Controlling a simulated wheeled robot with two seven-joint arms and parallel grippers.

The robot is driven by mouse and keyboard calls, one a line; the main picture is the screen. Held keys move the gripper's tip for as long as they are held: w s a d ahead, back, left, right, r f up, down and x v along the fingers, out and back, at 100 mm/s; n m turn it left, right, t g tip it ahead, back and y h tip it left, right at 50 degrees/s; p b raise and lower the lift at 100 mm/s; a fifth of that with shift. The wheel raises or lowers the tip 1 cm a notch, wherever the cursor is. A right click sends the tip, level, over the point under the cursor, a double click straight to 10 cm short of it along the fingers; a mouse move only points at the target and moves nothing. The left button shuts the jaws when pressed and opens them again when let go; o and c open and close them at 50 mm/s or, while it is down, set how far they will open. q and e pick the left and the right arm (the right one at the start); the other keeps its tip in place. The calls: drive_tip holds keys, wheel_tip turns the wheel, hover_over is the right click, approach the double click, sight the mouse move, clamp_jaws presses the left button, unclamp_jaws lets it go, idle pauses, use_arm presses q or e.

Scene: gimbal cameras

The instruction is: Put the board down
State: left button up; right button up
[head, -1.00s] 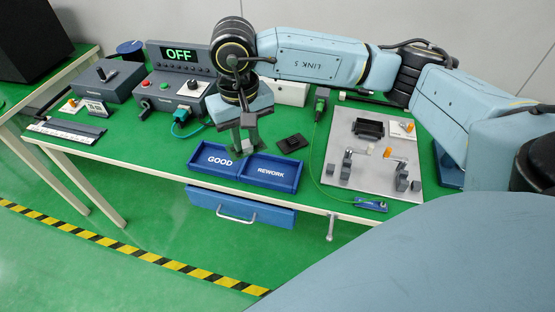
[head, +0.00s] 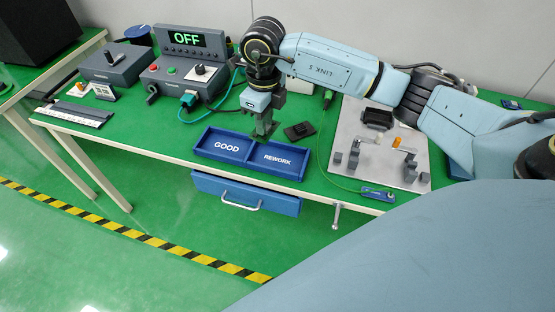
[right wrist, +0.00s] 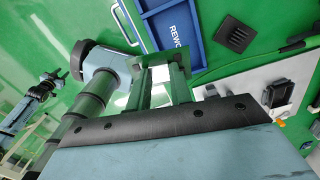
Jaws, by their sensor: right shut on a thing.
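My right gripper (head: 266,124) points down over the back of the blue tray, close to the divider between its GOOD (head: 226,146) and REWORK (head: 277,160) compartments. It is shut on the board (head: 264,131), a small dark green piece at the fingertips that is hard to tell from the fingers. I cannot tell whether the board touches the tray. My left gripper is not in the head view.
A black square part (head: 299,131) lies behind the REWORK side. A grey fixture plate (head: 378,146) with clamps is at the right. A control box (head: 186,75) reading OFF stands at back left. A blue tool (head: 379,194) lies by the front edge. Green table left of the tray is free.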

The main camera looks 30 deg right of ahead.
sight(274, 124)
drive_tip(key=m, duration=0.2)
drive_tip(key=d+f+m, duration=0.1)
drive_tip(key=m, duration=0.2)
drive_tip(key=f+m, duration=0.1)
drive_tip(key=m, duration=0.2)
drive_tip(key=shift+w+d+f, duration=0.1)
drive_tip(key=shift+w+d, duration=0.1)
drive_tip(key=shift+d, duration=0.2)
drive_tip(key=m, duration=0.2)
drive_tip(key=d+f+m, duration=0.1)
drive_tip(key=m, duration=0.1)
drive_tip(key=shift+w, duration=0.1)
drive_tip(key=m, duration=0.2)
drive_tip(key=d+f+m, duration=0.1)
drive_tip(key=shift+m, duration=0.4)
wheel_tip(274, 124, down, 10)
drive_tip(key=shift+r+b, duration=0.15)
drive_tip(key=shift+b, duration=0.65)
drive_tip(key=shift+f, duration=0.4)
drive_tip(key=o, duration=0.8)
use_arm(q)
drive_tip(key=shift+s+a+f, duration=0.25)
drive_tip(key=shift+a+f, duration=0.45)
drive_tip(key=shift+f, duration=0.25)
